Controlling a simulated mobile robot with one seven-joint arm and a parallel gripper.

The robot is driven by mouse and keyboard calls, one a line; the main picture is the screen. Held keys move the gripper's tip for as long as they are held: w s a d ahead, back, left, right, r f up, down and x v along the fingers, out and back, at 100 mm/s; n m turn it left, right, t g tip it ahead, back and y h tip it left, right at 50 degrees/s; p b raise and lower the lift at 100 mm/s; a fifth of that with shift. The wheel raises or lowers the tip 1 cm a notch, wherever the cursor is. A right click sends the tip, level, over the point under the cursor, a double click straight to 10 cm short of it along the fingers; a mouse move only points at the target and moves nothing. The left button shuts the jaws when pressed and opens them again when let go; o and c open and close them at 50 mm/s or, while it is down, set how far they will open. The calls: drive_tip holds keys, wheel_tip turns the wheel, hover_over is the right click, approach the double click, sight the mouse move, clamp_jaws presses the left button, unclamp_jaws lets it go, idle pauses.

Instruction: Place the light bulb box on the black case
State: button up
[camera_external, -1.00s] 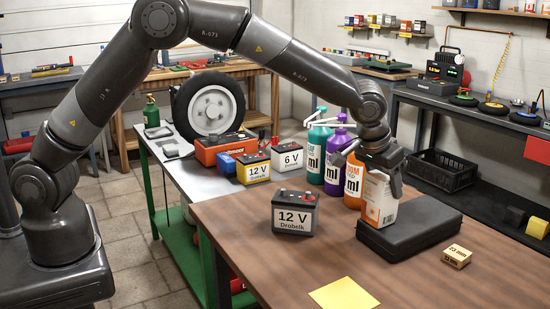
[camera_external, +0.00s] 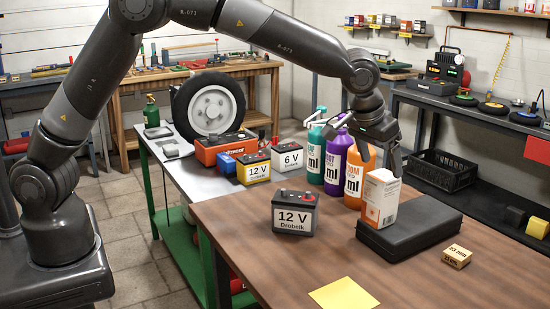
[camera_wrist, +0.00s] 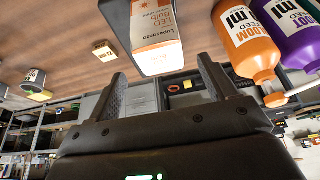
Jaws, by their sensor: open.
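The light bulb box (camera_external: 381,198) is white and orange and stands upright on the black case (camera_external: 410,226), near the case's back left part. The case lies flat on the brown table. My gripper (camera_external: 379,160) is above and behind the box, with its fingers apart and clear of it. In the wrist view the box (camera_wrist: 156,38) shows beyond the open fingers of my gripper (camera_wrist: 161,85), with nothing between them. A bit of the black case (camera_wrist: 118,22) shows beside the box there.
Large bottles, orange (camera_external: 354,174), purple (camera_external: 336,160) and teal (camera_external: 316,152), stand left of my gripper. A 12 V battery (camera_external: 295,213) stands left of the case. A small wooden block (camera_external: 457,256) and a yellow sheet (camera_external: 343,294) lie on the table. The front right table is clear.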

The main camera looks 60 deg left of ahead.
drive_tip(key=s+a+r, duration=0.8)
drive_tip(key=s+a, duration=0.2)
drive_tip(key=s+a+r, duration=0.8)
drive_tip(key=s+a, duration=0.1)
drive_tip(key=a, duration=0.2)
drive_tip(key=s+a+f, duration=0.2)
drive_tip(key=s+a, duration=0.1)
drive_tip(key=s, duration=0.4)
drive_tip(key=s+a+f, duration=0.1)
drive_tip(key=s+a, duration=0.2)
drive_tip(key=s, duration=0.4)
drive_tip(key=s+a+f+t, duration=0.1)
drive_tip(key=s+a+f, duration=0.1)
drive_tip(key=s, duration=0.5)
drive_tip(key=shift+a+f, duration=0.3)
drive_tip(key=shift+a, duration=0.2)
drive_tip(key=shift+s, duration=0.1)
